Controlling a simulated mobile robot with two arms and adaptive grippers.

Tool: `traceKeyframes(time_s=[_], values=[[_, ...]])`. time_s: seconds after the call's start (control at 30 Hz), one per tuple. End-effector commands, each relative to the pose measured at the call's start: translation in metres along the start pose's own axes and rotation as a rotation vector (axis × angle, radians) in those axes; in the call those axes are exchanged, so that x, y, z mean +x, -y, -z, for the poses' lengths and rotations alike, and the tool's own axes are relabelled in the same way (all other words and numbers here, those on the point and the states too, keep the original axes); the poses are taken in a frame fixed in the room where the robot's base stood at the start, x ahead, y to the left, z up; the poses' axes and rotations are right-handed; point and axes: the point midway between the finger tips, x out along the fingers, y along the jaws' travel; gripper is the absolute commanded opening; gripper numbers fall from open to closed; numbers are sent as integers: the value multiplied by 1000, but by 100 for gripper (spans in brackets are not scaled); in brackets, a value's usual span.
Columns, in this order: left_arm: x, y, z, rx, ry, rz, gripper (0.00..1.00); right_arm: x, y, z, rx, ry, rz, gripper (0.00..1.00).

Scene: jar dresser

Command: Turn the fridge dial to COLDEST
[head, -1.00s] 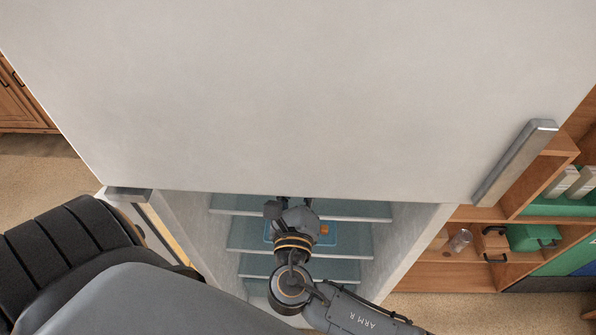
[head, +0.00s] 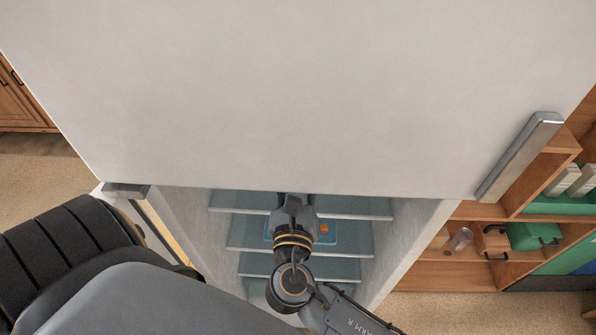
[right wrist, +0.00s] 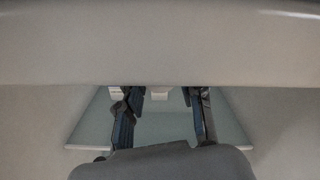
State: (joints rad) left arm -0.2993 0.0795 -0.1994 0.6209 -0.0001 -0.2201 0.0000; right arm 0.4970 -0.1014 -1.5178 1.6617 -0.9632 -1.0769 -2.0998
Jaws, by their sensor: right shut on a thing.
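The open fridge (head: 176,221) stands ahead of me, with its large pale upper front filling the head view. My right gripper (head: 294,198) reaches into the upper part of the opening; its tips are hidden under that front's lower edge. In the right wrist view its two dark fingers (right wrist: 161,98) point up under a pale ledge, with a small whitish part, likely the dial (right wrist: 160,94), between them. The gripper is shut on the dial. The dial's markings and pointer cannot be read. My left gripper is out of view.
Glass shelves (head: 355,209) lie inside the fridge, with a blue tray (head: 338,241) holding an orange thing on one. The pale ledge (right wrist: 160,45) covers the space above the gripper. A wooden shelf unit (head: 465,275) stands at right.

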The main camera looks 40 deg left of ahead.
Motion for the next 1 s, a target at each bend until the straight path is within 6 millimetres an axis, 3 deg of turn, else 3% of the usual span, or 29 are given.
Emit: traceKeyframes(time_s=[0.4, 0.97, 1.0], values=[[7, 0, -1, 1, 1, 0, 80, 0, -1, 0, 217, 0, -1, 5], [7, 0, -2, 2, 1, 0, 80, 0, 0, -1, 253, 1, -1, 5], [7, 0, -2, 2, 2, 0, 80, 0, 0, -1, 253, 1, -1, 41]])
